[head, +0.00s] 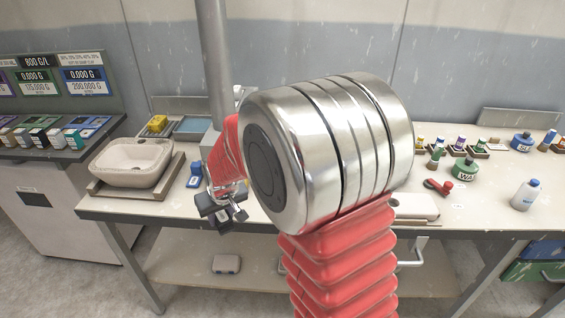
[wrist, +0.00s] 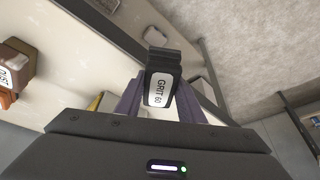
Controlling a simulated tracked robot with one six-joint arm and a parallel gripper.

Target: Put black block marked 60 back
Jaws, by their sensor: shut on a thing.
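The black block (wrist: 162,62) shows in the wrist view with a white label reading GRIT 60. My gripper (wrist: 158,98) is shut on it, with a grey-purple finger on each side. In the head view my gripper (head: 228,214) is small and dark, at the front edge of the bench to the right of the basin. The block there is hard to tell apart from the dark fingers. The wrist view shows the block over the bench edge, with floor beyond. No empty place for the block can be made out clearly.
A pale basin (head: 131,161) stands on the bench at left, with a blue-capped item (head: 195,175) beside it. Bottles and a white bottle (head: 525,194) stand at right. My arm hides the bench's middle.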

